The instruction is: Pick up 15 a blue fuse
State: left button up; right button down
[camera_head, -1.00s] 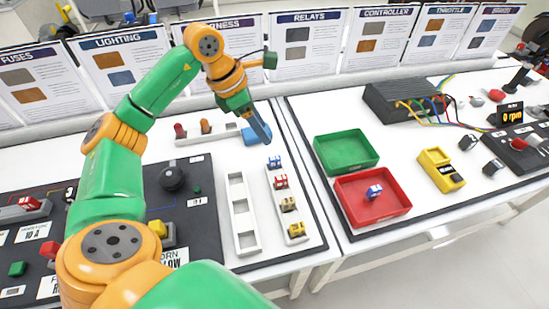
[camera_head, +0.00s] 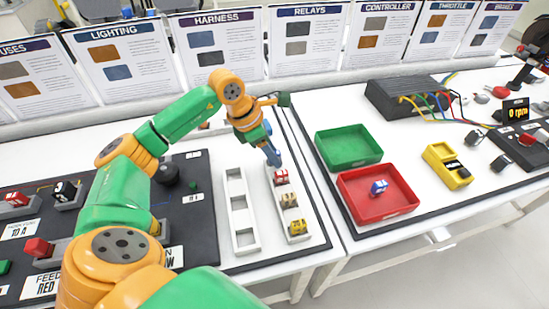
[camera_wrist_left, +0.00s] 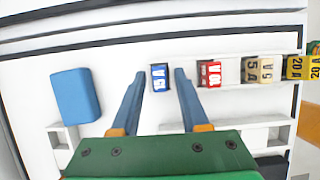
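The blue fuse (camera_wrist_left: 160,77) stands at the end of a row of fuses in a white rack (camera_wrist_left: 230,70), beside the red fuse (camera_wrist_left: 209,75). My left gripper (camera_wrist_left: 159,73) is open, its two blue fingers on either side of the blue fuse with gaps showing. In the head view my left gripper (camera_head: 274,160) is over the far end of the rack and hides the blue fuse. The red fuse (camera_head: 281,177) shows just in front of its fingertips. My right gripper is not in view.
Tan and yellow fuses (camera_head: 298,226) stand further along the rack. An empty white rack (camera_head: 241,213) lies to its left. A red tray (camera_head: 352,203) holds another blue fuse (camera_head: 378,187); a green tray (camera_head: 347,148) is empty. A blue block (camera_wrist_left: 75,95) lies left of the fingers.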

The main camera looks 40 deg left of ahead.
pick_arm(q)
grip_shut()
jog(key=shift+r, duration=0.1)
